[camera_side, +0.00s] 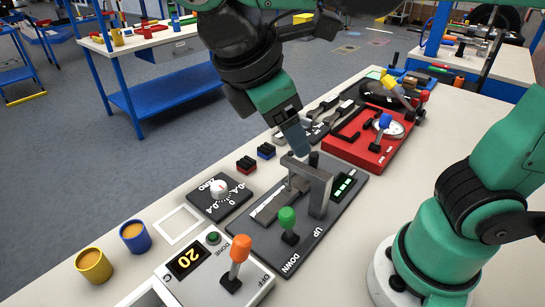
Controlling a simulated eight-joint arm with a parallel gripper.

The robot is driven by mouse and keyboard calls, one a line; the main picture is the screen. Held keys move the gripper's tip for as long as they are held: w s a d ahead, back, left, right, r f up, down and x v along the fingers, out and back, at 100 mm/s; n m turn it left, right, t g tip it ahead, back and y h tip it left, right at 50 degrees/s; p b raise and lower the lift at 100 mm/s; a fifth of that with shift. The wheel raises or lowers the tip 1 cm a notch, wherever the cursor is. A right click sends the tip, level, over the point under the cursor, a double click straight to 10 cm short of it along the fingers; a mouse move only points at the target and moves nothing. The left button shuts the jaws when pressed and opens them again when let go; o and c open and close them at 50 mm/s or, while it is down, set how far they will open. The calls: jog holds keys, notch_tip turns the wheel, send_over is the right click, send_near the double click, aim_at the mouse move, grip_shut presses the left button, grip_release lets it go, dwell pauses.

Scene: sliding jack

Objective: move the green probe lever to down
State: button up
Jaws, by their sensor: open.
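The green probe lever (287,219) is a short lever with a rounded green knob on a black base. It stands roughly upright at the near end of a dark grey panel (326,236), beside the white words UP and DOWN. I cannot tell which setting it is in. My gripper (294,140) points down above the far end of this panel, behind a grey metal frame (317,185). It is open, apart from the lever, and I see nothing in it. Its fingers overlap in this view, so the gap between them is hard to see.
An orange lever (239,251) stands on a white box left of the green one. A dial panel (219,196) and small red and blue blocks lie left of the dark panel. A red panel (352,154) with a blue lever is beyond it. Yellow and blue cups stand front left.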

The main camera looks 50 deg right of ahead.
aim_at(285, 212)
jog(key=f+m+y, duration=0.1)
jog(key=f+m, duration=0.3)
jog(key=f+m+t+y, duration=0.1)
jog(key=f+m+y, duration=0.1)
jog(key=f+m, duration=0.3)
jog(key=shift+s+a+f+m, duration=0.2)
jog(key=shift+m, duration=0.1)
jog(key=shift+f+m+y, duration=0.4)
jog(key=shift+f+m, duration=0.1)
jog(key=shift+f, duration=0.1)
jog(key=shift+d+f, duration=0.25)
jog(key=shift+f, duration=1)
jog(key=shift+d+f, duration=0.2)
jog(key=shift+f, duration=1.05)
grip_shut()
